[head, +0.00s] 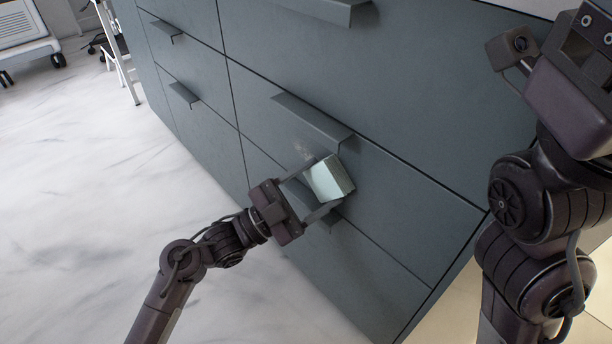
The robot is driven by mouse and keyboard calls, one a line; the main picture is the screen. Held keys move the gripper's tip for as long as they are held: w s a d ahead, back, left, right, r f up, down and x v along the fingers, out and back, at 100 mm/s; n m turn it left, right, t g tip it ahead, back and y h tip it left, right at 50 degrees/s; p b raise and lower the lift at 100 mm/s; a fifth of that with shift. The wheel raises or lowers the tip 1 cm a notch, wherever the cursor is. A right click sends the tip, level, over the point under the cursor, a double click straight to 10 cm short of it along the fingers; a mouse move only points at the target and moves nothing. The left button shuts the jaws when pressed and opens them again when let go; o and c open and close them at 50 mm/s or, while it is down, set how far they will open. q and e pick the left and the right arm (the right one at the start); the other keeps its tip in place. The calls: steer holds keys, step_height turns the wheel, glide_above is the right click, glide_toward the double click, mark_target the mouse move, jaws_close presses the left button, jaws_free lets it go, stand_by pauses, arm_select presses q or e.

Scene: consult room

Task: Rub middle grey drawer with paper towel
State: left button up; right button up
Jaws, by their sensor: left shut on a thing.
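The middle grey drawer (387,208) is shut in the right column of the grey cabinet, with a long lip handle (310,122) along its top edge. My left gripper (318,186) is shut on the paper towel (331,178), a pale green-white block. The towel is in front of the middle drawer, just below its handle; I cannot tell whether it touches the drawer. A faint pale smudge (302,151) shows on the drawer face, up and left of the towel.
A drawer above (400,75) and a drawer below (350,275) are shut. Another column of shut drawers (190,60) is at the left. The pale marble floor (80,190) is clear at the left. A white step ladder (118,55) and a wheeled white unit (22,35) stand farther back.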

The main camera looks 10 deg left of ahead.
mark_target(296, 147)
arm_select(q)
steer(key=shift+s+d, duration=0.65)
steer(key=shift+d, duration=0.15)
steer(key=shift+w+r+p, duration=0.1)
steer(key=shift+p, duration=0.3)
steer(key=shift+w+a, duration=0.55)
steer(key=shift+a, duration=0.15)
steer(key=shift+c, duration=0.3)
steer(key=shift+w+a, duration=0.75)
steer(key=shift+a, duration=0.25)
steer(key=shift+w+a+b, duration=0.4)
steer(key=shift+w+a, duration=1)
steer(key=shift+a, duration=0.3)
steer(key=shift+w+a+b, duration=0.2)
steer(key=shift+w+a, duration=0.35)
steer(key=shift+a, duration=0.2)
steer(key=shift+w+a+b, duration=0.2)
steer(key=shift+w+a, duration=0.35)
steer(key=shift+a, duration=0.2)
